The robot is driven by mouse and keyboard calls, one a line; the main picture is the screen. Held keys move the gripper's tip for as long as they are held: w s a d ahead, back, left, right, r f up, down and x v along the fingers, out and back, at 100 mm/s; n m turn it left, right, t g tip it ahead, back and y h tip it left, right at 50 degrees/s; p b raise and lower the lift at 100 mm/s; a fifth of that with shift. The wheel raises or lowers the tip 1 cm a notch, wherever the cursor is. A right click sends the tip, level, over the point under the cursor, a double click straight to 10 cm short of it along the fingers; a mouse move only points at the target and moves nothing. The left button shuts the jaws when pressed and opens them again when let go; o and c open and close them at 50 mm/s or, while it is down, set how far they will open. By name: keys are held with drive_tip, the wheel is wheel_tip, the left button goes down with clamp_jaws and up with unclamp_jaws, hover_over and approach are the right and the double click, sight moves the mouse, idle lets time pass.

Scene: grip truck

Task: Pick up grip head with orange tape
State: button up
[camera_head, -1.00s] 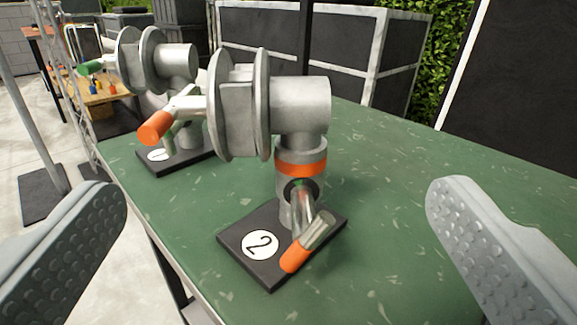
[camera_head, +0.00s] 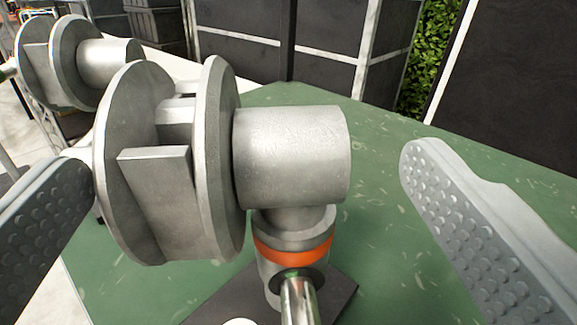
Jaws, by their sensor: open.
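The grip head with orange tape (camera_head: 291,160) stands upright on a black base plate (camera_head: 335,290) on the green table. It has two large metal discs at left, a thick cylinder, and an orange band (camera_head: 294,250) around its neck. A metal handle points toward me at the bottom, its end cut off by the frame. My gripper (camera_head: 245,180) is open, one textured finger on each side of the head. The left finger's tip is close to the discs; I cannot tell whether it touches. The right finger is well clear of the cylinder.
The green table (camera_head: 430,200) is clear to the right. Black cases with white edges (camera_head: 325,45) and a hedge (camera_head: 432,60) stand behind the table.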

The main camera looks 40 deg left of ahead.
sight(251, 120)
drive_tip(key=x, duration=0.5)
drive_tip(key=shift+w+a, duration=0.25)
drive_tip(key=shift+c, duration=0.4)
drive_tip(key=c, duration=1.7)
drive_tip(key=shift+r, duration=0.1)
